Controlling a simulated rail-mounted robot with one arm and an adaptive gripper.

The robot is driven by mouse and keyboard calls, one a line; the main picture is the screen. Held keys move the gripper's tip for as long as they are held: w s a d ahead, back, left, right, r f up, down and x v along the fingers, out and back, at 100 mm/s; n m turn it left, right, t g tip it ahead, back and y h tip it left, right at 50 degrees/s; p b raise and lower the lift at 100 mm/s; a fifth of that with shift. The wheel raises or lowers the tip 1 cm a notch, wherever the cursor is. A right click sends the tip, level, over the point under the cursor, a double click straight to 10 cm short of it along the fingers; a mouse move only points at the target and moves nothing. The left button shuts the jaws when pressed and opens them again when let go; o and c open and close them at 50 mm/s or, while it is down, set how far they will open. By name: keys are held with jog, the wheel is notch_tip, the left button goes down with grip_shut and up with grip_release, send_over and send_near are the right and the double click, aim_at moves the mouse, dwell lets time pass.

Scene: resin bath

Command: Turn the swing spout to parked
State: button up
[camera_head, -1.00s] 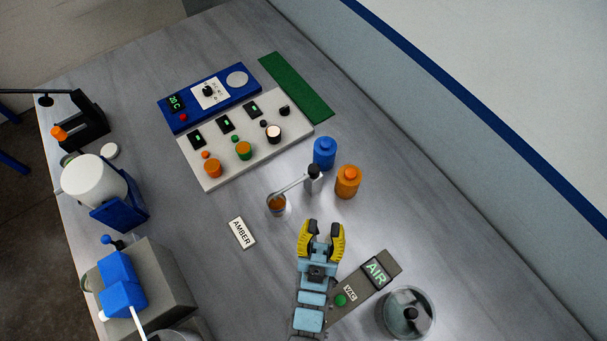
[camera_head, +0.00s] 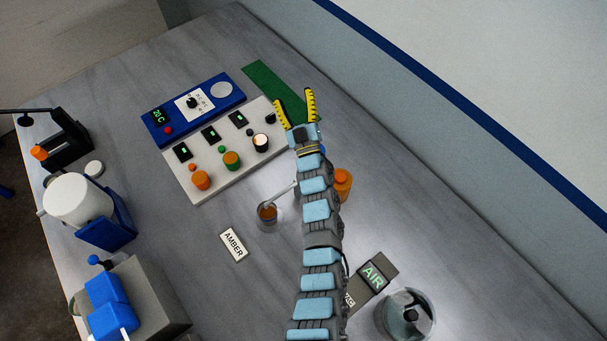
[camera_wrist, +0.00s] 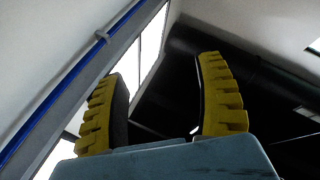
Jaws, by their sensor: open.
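The swing spout (camera_head: 284,192) shows as a thin pale tube in the head view. Its lower left end is over a small clear cup (camera_head: 268,214) with amber content. Its post and pivot are hidden behind my arm. My gripper (camera_head: 294,97) is beyond the spout, with its yellow fingers spread and empty, in front of the green strip in the picture. In the wrist view my gripper (camera_wrist: 160,70) is open with nothing between the fingers. That view shows only walls, a window and dark overhead shapes, not the spout.
An orange bottle (camera_head: 342,183) is partly hidden by my arm. A white control panel (camera_head: 215,190) with knobs lies to the left. An AMBER card (camera_head: 234,244), an AIR box (camera_head: 373,276) and a round glass vessel (camera_head: 422,325) are nearer. The bench right of the orange bottle is clear.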

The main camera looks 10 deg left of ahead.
aim_at(287, 190)
jog(key=w+d+r+m+g+h, duration=0.1)
jog(key=w+d+h, duration=0.2)
jog(key=w, duration=0.2)
jog(key=w+d+r+m+g+h+b, duration=0.1)
jog(key=w+d+m+h, duration=0.15)
jog(key=w, duration=0.35)
jog(key=w+d+r+m+g+h, duration=0.1)
jog(key=w+d+r+h, duration=0.15)
jog(key=w, duration=0.25)
jog(key=d+m+g+h+b, duration=0.1)
jog(key=d+m+g+h, duration=0.55)
jog(key=d, duration=0.35)
jog(key=s+a+f+m+g+y+b, duration=0.1)
jog(key=s+a+f+g+y, duration=0.1)
jog(key=s+a+f+g, duration=0.45)
jog(key=s+a+f+m+g+y, duration=0.1)
jog(key=s+a+f+m+y, duration=0.15)
jog(key=s, duration=0.75)
jog(key=s+a+f+m+g+y+b, duration=0.1)
jog(key=s+a+f+g, duration=0.4)
jog(key=s, duration=0.4)
jog(key=shift+t, duration=0.3)
jog(key=f, duration=1.3)
jog(key=shift+w+a+f+b, duration=0.1)
jog(key=shift+w+a+b, duration=0.1)
jog(key=shift+w+b, duration=0.1)
jog(key=shift+f, duration=1.1)
